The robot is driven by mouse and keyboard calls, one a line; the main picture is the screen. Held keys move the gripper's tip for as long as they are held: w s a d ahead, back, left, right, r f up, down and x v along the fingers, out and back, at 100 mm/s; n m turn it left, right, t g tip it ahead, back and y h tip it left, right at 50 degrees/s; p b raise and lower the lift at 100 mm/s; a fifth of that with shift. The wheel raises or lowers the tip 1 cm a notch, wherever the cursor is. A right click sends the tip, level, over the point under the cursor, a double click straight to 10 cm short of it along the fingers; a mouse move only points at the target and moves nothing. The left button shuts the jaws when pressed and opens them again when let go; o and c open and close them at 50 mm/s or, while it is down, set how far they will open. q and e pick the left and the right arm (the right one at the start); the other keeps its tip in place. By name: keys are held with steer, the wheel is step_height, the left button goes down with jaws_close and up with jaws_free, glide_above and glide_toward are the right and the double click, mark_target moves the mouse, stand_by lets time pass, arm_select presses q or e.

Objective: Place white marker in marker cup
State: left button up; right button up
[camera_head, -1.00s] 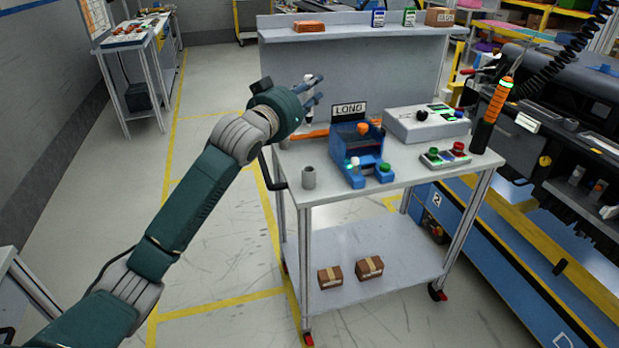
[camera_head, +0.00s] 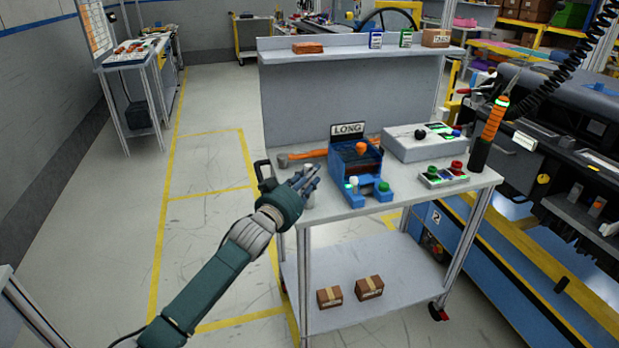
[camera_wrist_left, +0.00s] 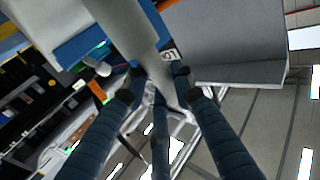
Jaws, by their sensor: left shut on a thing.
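My right gripper is not in view.
A blue device with a LONG sign (camera_head: 347,129) stands right of the gripper. An orange-handled tool (camera_head: 308,155) lies behind it. A grey box (camera_head: 425,143) and a button panel (camera_head: 443,175) are farther right. The cart's front left corner is close by.

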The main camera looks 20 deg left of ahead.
arm_select(q)
steer(key=shift+f, duration=0.15)
steer(key=o, duration=0.9)
steer(key=shift+o, duration=0.2)
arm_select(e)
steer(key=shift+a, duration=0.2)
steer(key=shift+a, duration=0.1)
arm_select(q)
steer(key=s+a, duration=0.2)
steer(key=s, duration=1)
steer(key=shift+b, duration=0.3)
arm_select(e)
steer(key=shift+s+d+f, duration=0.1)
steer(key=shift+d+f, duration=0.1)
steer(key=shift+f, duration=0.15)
arm_select(q)
steer(key=shift+w+a, duration=0.1)
steer(key=shift+a, duration=0.05)
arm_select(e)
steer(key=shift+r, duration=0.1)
